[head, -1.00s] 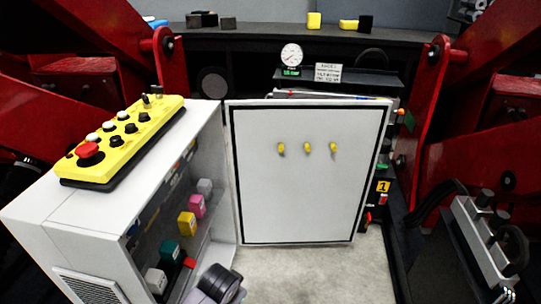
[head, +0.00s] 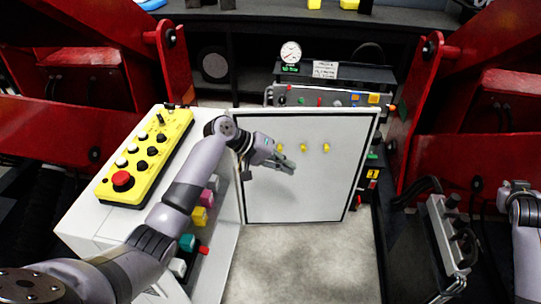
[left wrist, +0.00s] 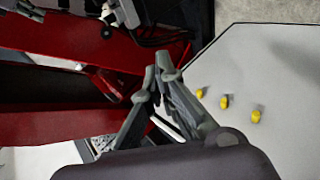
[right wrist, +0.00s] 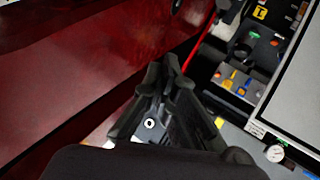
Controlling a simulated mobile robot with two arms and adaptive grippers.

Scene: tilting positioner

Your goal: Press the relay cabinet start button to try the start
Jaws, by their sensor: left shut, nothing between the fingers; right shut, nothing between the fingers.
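The grey relay cabinet (head: 100,215) stands at the left with its door (head: 300,185) swung open. Three yellow knobs (head: 303,148) sit in a row on the door; they also show in the left wrist view (left wrist: 224,102). I cannot tell which control is the start button. My left gripper (head: 291,167) is shut and empty in front of the door, below the knobs in the head view; its closed fingers show in the left wrist view (left wrist: 163,60). My right gripper (right wrist: 164,70) is shut and empty in the right wrist view; in the head view only part of its arm shows at the right edge.
A yellow control box (head: 150,155) with a red button and several black and white controls lies on the cabinet top. Behind the door stand a grey panel (head: 330,98) with coloured controls and a gauge (head: 291,52). Red machine arms (head: 470,140) flank both sides.

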